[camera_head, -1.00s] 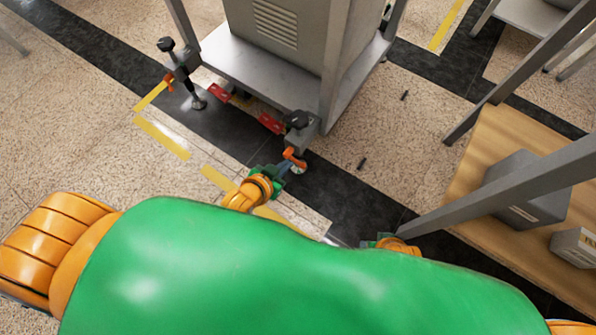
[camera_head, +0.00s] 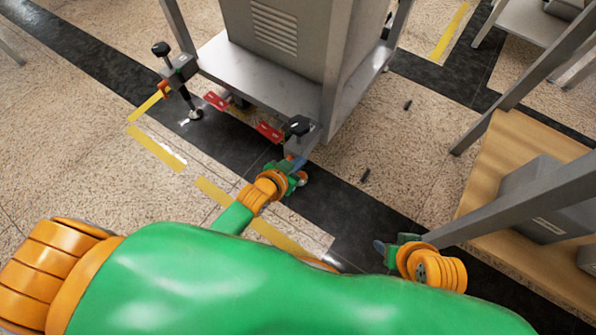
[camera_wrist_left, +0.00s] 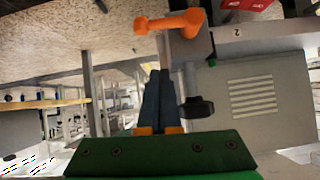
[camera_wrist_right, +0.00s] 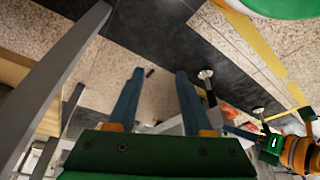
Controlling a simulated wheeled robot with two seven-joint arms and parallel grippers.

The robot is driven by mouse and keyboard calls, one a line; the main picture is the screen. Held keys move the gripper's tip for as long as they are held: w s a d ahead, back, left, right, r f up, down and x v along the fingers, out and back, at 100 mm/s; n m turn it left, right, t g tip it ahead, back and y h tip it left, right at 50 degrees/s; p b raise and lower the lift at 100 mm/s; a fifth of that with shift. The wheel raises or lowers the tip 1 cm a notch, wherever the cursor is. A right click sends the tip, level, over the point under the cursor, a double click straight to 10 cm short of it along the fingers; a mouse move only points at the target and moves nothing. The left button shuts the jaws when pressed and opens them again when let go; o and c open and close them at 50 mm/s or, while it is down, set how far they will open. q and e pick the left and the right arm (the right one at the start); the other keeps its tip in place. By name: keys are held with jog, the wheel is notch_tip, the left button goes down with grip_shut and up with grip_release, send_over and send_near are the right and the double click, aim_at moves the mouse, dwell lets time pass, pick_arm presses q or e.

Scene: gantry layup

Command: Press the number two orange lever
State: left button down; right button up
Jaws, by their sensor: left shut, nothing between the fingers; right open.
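The number two orange lever (camera_wrist_left: 168,22) shows in the left wrist view, on a grey bracket beside a plate marked "2" (camera_wrist_left: 237,31). In the head view my left gripper largely hides this lever at the cabinet's near corner. My left gripper (camera_head: 299,163) is shut and empty, close to that corner bracket. In the left wrist view its fingertips (camera_wrist_left: 159,72) point toward the lever, with a gap in the picture; contact cannot be told. My right gripper (camera_head: 381,246) is open and empty, away from the cabinet; its fingers also show in the right wrist view (camera_wrist_right: 158,74).
A grey cabinet (camera_head: 275,75) stands on a framed base with black knobs (camera_head: 298,126) and red tabs (camera_head: 270,132). Another orange lever (camera_head: 164,89) is at its left corner. A wooden-shelved bench (camera_head: 500,180) stands right, its grey post near my right gripper.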

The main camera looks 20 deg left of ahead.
pick_arm(q)
notch_tip(320, 180, down, 4)
jog(key=b, duration=0.3)
jog(key=shift+w+f, duration=0.15)
jog(key=shift+f, duration=0.1)
jog(key=shift+a, duration=0.1)
pick_arm(e)
jog(key=w+a+r+t+y, duration=0.1)
jog(key=w+a+r+t, duration=0.1)
jog(key=w+r+t, duration=0.4)
jog(key=w+a+r+n+t+y, duration=0.1)
jog(key=w+a+r+t+y, duration=0.1)
jog(key=w+r+t, duration=0.5)
notch_tip(320, 180, up, 6)
jog(key=shift+w+a+t, duration=0.3)
jog(key=shift+w+a, duration=0.1)
jog(key=shift+a, duration=0.1)
pick_arm(q)
jog(key=shift+b, duration=0.3)
